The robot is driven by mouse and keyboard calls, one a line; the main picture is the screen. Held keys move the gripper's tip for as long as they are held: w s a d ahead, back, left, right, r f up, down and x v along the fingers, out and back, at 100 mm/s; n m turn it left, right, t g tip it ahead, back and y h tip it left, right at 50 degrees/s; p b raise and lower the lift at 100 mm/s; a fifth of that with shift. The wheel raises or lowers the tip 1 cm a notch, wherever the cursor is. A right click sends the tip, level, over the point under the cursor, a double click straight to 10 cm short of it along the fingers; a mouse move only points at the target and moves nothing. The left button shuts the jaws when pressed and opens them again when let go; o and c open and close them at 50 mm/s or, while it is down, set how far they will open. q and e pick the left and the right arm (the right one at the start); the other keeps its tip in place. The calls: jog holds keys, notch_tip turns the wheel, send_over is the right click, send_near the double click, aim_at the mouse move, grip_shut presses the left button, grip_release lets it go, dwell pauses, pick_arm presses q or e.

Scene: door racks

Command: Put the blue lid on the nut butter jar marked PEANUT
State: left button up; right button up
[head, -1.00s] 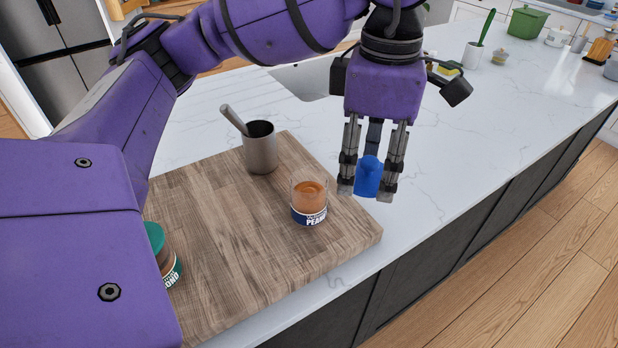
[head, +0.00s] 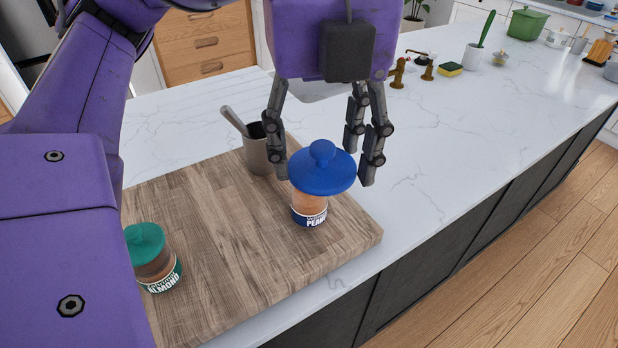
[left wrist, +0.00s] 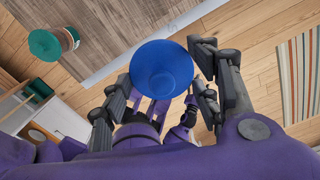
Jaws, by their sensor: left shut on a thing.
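The blue lid (head: 322,172) is level, knob up, between the fingers of my left gripper (head: 322,165), which is shut on it. In the head view the lid overlaps the top of the jar marked PEANUT (head: 309,214), which stands upright on the wooden board. The jar's rim is hidden, and I cannot tell whether lid and jar touch. In the left wrist view the lid (left wrist: 161,68) fills the space between the fingers; that jar does not show there. My right gripper is not clearly seen in either view.
A jar marked ALMOND with a green lid (head: 152,262) stands at the left on the wooden board (head: 220,240). A grey cup with a utensil (head: 262,150) stands behind the PEANUT jar. The white counter (head: 430,150) to the right is clear nearby.

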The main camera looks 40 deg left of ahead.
pick_arm(q)
jog(key=shift+w+a+f, duration=0.2)
jog(key=w+a+f+b, duration=0.1)
jog(key=w+a+f, duration=0.3)
jog(key=f, duration=0.3)
jog(key=w+a+f+b, duration=0.1)
jog(key=w+a+f, duration=0.3)
jog(key=w+f, duration=0.2)
jog(key=shift+a+f, duration=0.4)
jog(key=o, duration=0.9)
pick_arm(e)
notch_tip(320, 180, down, 2)
jog(key=shift+s+f, duration=0.1)
jog(key=shift+s, duration=0.05)
jog(key=shift+s, duration=0.1)
